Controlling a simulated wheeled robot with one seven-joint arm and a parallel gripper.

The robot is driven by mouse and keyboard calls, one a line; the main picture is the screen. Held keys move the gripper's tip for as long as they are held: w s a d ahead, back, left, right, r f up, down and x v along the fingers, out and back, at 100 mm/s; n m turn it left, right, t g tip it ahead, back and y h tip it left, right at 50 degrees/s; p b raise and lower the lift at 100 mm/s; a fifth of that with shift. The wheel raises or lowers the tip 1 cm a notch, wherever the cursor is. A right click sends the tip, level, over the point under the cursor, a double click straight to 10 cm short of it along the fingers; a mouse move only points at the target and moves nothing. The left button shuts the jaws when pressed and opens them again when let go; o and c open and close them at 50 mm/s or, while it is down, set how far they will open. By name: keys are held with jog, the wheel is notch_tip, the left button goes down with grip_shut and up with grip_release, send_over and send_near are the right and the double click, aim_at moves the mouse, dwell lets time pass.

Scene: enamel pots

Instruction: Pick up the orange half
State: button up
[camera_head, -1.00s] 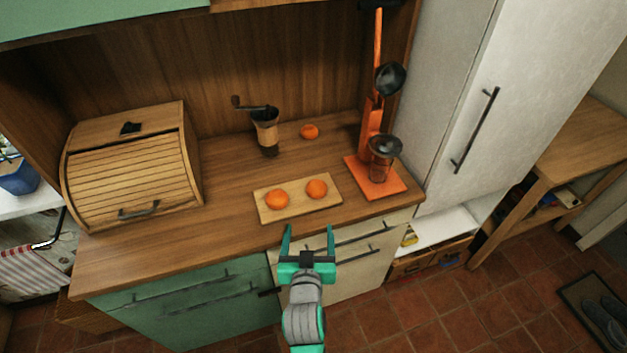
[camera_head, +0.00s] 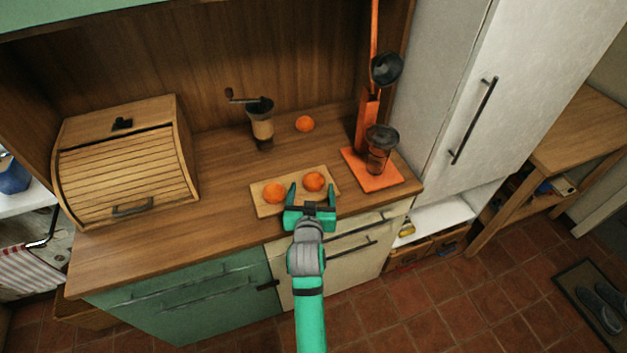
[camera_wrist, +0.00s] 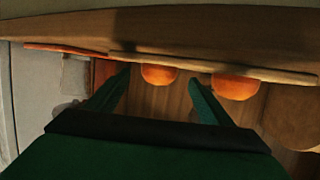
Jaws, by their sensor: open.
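Two orange halves rest on a light cutting board (camera_head: 262,208) on the counter, domed sides up: a left orange half (camera_head: 274,193) and a right orange half (camera_head: 314,181). My gripper (camera_head: 313,191) is open and empty at the board's front edge, its fingers pointing toward the right half. In the wrist view, which looks upside down, the right half (camera_wrist: 158,74) shows between the fingers and beyond their tips. The left half (camera_wrist: 235,86) lies outside them. I see no contact.
A whole orange (camera_head: 305,123) and a hand grinder (camera_head: 261,125) stand behind the board. An orange-red press (camera_head: 369,125) with a glass stands to the right. A wooden bread box (camera_head: 125,170) is at the left. Counter between box and board is clear.

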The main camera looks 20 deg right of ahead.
aim_at(313, 185)
jog(key=shift+x, duration=1.5)
jog(key=shift+s+d, duration=0.1)
jog(key=c, duration=1.2)
jog(key=shift+o, duration=0.2)
jog(key=shift+r, duration=0.15)
